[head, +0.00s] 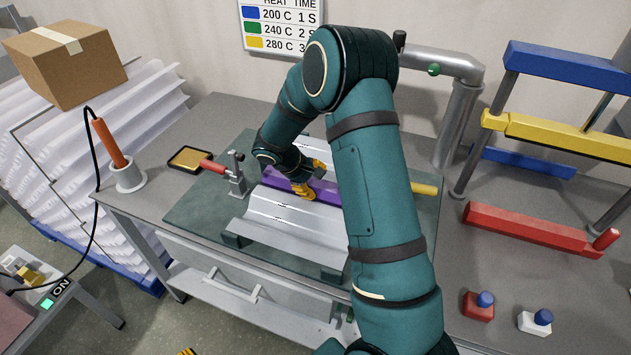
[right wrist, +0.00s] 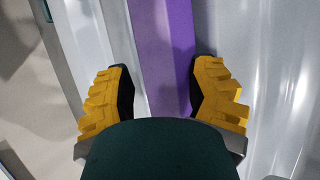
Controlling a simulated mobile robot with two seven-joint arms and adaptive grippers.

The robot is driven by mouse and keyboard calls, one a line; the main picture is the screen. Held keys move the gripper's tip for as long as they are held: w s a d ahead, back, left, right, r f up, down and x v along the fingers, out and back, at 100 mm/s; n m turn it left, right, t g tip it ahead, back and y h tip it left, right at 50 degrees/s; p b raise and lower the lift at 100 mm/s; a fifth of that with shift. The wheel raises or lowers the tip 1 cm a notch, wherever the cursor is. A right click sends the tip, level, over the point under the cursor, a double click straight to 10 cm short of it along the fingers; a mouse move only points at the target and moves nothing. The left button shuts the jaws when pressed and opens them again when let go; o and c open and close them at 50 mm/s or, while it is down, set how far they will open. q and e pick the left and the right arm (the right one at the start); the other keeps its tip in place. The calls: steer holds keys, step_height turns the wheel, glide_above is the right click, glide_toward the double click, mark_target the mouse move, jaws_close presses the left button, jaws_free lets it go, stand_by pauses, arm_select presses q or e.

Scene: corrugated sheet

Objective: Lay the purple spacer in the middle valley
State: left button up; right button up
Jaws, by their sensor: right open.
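My right gripper (head: 311,177) is over the strip, one yellow finger on each side. In the right wrist view the spacer (right wrist: 165,50) runs between the open fingers (right wrist: 163,88). A gap shows at the left finger; the right finger is close to the strip's edge, contact unclear. My right arm hides the spacer's right end. My left gripper is out of view.
A red-handled clamp (head: 236,178) stands at the sheet's left end. A yellow bar (head: 424,188) shows right of my arm. An orange tool in its holder (head: 128,178) and a small tray (head: 189,159) are at left.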

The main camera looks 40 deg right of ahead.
steer(key=v, duration=1.2)
steer(key=shift+s, duration=0.1)
